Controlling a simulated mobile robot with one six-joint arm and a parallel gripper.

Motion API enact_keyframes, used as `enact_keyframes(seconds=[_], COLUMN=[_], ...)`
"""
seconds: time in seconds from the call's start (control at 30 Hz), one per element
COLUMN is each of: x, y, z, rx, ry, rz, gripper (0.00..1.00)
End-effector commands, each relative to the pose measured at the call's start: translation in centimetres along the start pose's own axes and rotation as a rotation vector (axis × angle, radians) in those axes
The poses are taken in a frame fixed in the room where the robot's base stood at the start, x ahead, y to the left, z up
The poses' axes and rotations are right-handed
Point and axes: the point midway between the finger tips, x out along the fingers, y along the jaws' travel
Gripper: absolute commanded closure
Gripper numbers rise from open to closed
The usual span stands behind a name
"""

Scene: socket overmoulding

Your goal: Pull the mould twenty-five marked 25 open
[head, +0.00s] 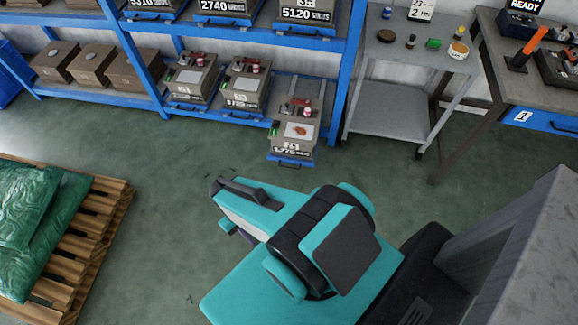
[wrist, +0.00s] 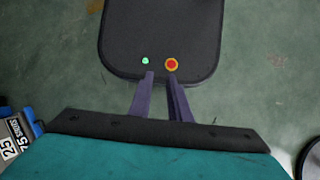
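The mould marked 25 (wrist: 14,142) shows at the left edge of the wrist view, cut off, with its number plate and a blue edge. In the head view, a grey-brown mould (head: 281,140) with a small-print plate, apparently the same one, sits at the right end of the low shelf. It stands forward of its neighbours, with a blue handle (head: 290,162) at its front. A white patch with a reddish-brown blob lies on its top. My gripper (wrist: 160,75) is open and empty, its two fingers apart. It is away from the mould, touching nothing.
The blue shelf rack (head: 238,118) holds more moulds and several brown boxes (head: 92,64). A grey cart (head: 390,107) and a workbench (head: 487,60) stand right of it. A pallet (head: 105,218) with green sacks (head: 40,215) is at left. Floor before the rack is clear.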

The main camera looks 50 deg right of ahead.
Motion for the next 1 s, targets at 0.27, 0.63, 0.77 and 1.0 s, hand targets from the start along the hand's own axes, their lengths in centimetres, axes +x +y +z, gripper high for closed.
enact_keyframes(seconds=[0.27,0.63,0.77,1.0], x=[0.0,1.9,3.4,6.2], y=[0.0,0.2,0.5,1.2], z=[0.0,-1.8,-3.6,-7.5], rx=[0.000,0.055,0.108,0.236], ry=[0.000,0.000,0.002,0.013], rz=[0.000,-0.066,-0.134,-0.296], gripper=[0.83,0.83,0.83,0.83])
